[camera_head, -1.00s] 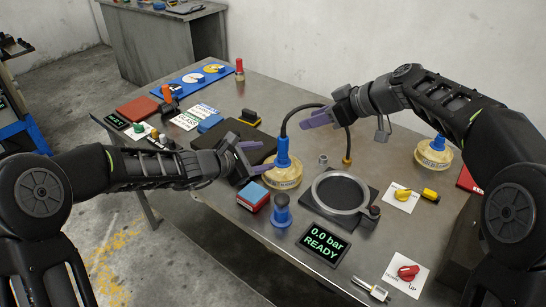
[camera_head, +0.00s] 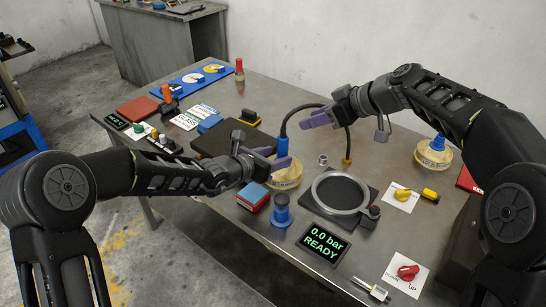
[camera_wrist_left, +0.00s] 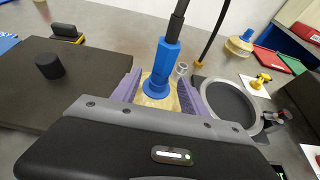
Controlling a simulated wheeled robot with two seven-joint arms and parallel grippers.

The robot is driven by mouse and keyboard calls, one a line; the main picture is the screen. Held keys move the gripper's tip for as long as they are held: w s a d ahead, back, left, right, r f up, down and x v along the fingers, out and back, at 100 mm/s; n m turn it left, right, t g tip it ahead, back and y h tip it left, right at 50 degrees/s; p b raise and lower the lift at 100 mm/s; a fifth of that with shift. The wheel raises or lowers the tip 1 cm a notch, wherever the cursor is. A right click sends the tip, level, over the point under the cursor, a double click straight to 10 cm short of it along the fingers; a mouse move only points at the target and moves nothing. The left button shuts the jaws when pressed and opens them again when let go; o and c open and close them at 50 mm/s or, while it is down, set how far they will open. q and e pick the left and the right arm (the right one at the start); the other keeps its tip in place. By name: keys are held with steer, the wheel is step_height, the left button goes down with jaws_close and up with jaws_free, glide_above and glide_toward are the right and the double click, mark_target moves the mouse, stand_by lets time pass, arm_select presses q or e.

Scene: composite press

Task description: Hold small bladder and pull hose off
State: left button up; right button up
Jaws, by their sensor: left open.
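A cream-coloured bladder (camera_head: 287,180) stands on the table with a blue neck, its label too small to read. A dark hose with a blue end fitting (camera_head: 283,142) is on top of its neck. In the left wrist view the blue fitting (camera_wrist_left: 166,62) stands upright on the bladder (camera_wrist_left: 150,90). My left gripper (camera_head: 272,158) is open, its purple fingers on either side of the bladder's neck, with no clear contact. My right gripper (camera_head: 311,120) is above the table near the hose's arch; whether its fingers are apart is unclear.
A second cream bladder with blue top (camera_head: 434,153) stands at the right. A ring fixture (camera_head: 341,193), a blue knob (camera_head: 281,212), a red-blue block (camera_head: 253,196) and a display reading 0.0 bar READY (camera_head: 324,243) are nearby. A dark slab (camera_head: 215,140) lies to the left.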

mark_target(288, 152)
arm_select(q)
steer(key=x, duration=0.7)
jaws_close()
stand_by(0.6)
